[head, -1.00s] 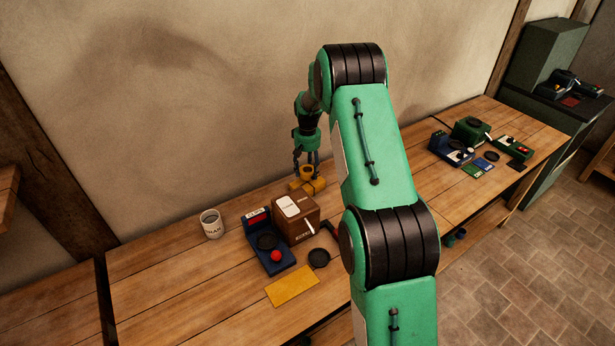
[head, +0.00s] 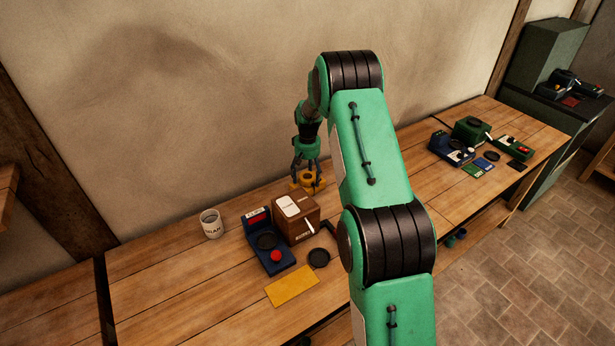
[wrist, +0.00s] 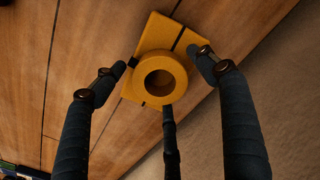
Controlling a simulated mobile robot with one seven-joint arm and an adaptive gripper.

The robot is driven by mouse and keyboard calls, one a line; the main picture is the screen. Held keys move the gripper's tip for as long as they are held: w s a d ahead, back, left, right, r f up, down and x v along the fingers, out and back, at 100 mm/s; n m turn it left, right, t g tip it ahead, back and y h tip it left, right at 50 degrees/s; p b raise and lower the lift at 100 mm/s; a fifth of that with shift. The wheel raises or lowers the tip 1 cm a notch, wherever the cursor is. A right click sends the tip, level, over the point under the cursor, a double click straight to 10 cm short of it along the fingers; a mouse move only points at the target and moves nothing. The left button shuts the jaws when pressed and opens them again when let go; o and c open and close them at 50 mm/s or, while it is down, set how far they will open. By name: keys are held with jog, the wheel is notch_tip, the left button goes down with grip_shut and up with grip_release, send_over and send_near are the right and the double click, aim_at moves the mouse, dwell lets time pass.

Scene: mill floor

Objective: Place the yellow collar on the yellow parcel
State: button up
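The yellow collar (wrist: 162,80), a thick ring with a round hole, rests on top of the yellow parcel (wrist: 155,31), a flat block with dark bands. In the wrist view the collar covers the parcel's lower part. In the head view the collar (head: 307,177) and the parcel (head: 318,186) stand behind the brown box, partly hidden by my fingers. My gripper (wrist: 163,75) is open around the collar. Its left and right fingertips are clear of the ring; the third finger is close to its lower edge, and I cannot tell if it touches.
Green and blue devices (head: 471,131) are at the right. The wall is close behind the parcel.

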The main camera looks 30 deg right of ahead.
aim_at(307, 176)
jog(key=shift+r, duration=0.15)
notch_tip(307, 176, up, 12)
jog(key=p, duration=0.1)
dwell(0.7)
dwell(0.5)
